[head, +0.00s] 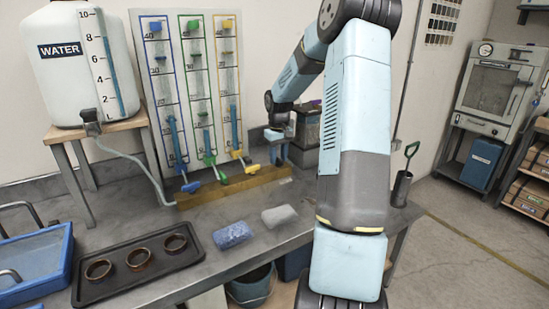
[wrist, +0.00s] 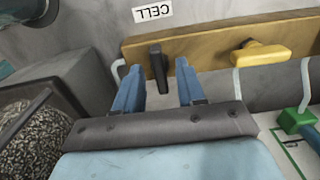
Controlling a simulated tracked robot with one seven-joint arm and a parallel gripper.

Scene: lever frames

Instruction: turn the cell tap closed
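The cell tap is a black handle (wrist: 158,70) on a wooden board (wrist: 215,42), below an upside-down "CELL" label (wrist: 153,12) in the wrist view. The handle points across the board's length. My gripper (wrist: 160,64) is open, with one blue finger on each side of the black handle. Gaps show on both sides, and I cannot tell how deep the fingers reach. In the head view my gripper (head: 277,136) is at the right end of the wooden board (head: 232,188); the black handle is not clear there.
A container of grainy material (wrist: 35,135) stands left. The head view shows a water tank (head: 75,65), tube panel (head: 190,25) and black tray (head: 140,285).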

